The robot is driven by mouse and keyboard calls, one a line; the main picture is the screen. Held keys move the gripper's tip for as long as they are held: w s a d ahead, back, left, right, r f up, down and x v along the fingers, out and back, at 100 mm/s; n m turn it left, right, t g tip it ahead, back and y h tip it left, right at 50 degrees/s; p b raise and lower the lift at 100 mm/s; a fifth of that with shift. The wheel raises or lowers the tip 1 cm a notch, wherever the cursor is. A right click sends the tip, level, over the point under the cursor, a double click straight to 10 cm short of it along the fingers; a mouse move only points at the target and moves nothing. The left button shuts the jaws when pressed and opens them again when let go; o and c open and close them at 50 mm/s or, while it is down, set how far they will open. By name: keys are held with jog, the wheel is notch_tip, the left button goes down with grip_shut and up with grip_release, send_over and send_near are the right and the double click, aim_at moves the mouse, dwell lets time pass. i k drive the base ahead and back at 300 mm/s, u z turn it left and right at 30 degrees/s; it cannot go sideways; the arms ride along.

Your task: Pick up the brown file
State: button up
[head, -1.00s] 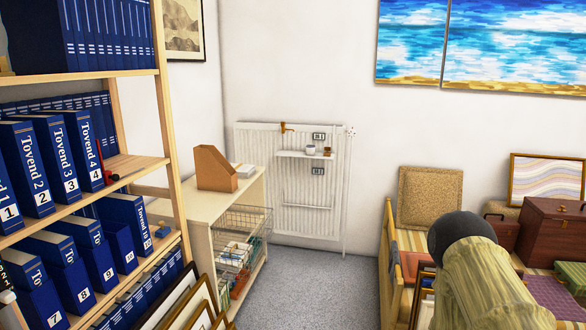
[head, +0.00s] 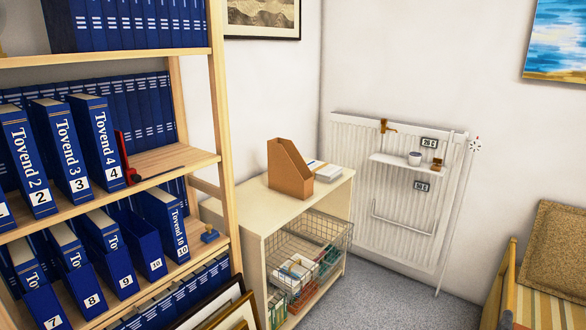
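The brown file (head: 290,172) is an upright open-topped holder with a slanted cut side. It stands on top of the low cream cabinet (head: 252,208), near the middle of the head view. A small stack of white papers or books (head: 326,171) lies just to its right. Nothing covers the file from this side. My gripper does not show in the head view.
A wooden shelf (head: 222,120) full of blue binders (head: 62,150) stands close on the left. A wire basket (head: 318,258) sticks out of the cabinet's front. Framed prints (head: 215,308) lean below. A radiator (head: 385,190) is behind right. Grey carpet (head: 415,300) is clear.

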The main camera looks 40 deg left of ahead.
aim_at(288, 174)
jog(key=u, duration=0.6)
jog(key=i, duration=0.9)
jog(key=u, duration=0.95)
